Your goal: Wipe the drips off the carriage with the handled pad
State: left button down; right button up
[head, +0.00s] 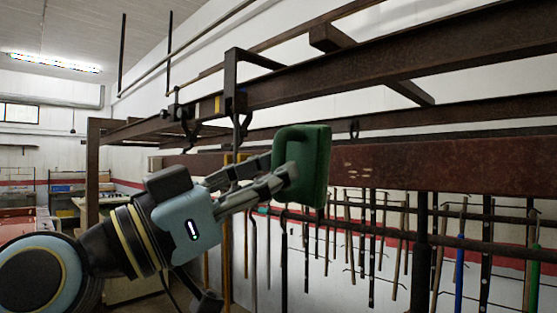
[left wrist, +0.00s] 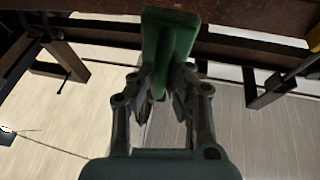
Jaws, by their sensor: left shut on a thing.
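The handled pad (head: 316,165) is a dark green block with a handle on its near side. My left gripper (head: 284,180) is shut on this handle and holds the pad upright. The pad also shows in the left wrist view (left wrist: 168,38), between the fingers of the left gripper (left wrist: 165,85). A broad dark red beam (head: 460,180), which looks like the carriage, runs behind the pad and to the right. Several pale marks (head: 363,170), like drips, lie on its face just right of the pad. I cannot tell whether the pad touches the beam. My right gripper is not in view.
A dark steel rail (head: 400,72) runs overhead, with a bracket (head: 236,90) and hooks at its left. Several rods and hooked bars (head: 372,250) hang below the beam. A dark post (head: 422,230) stands below it at the right.

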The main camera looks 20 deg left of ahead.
aim_at(295, 182)
pick_arm(q)
jog(key=shift+w, duration=0.1)
dwell(0.4)
jog(key=shift+w+d+f+b, duration=0.1)
jog(key=shift+w+d+b, duration=0.05)
jog(key=shift+w+b, duration=0.25)
jog(key=shift+y, duration=0.4)
jog(key=w, duration=0.1)
jog(key=w+d+b, duration=0.1)
jog(key=w, duration=0.2)
jog(key=shift+d, duration=0.3)
jog(key=shift+w+d+n+t+b, duration=0.15)
jog(key=shift+w+d+b, duration=0.05)
jog(key=shift+w, duration=0.3)
jog(key=shift+w+d+n+t+b, duration=0.15)
jog(key=shift+w+b, duration=0.05)
jog(key=shift+w, duration=0.25)
jog(key=shift+w+d+b, duration=0.3)
jog(key=shift+w, duration=0.6)
jog(key=shift+w+b, duration=0.1)
jog(key=shift+b, duration=0.75)
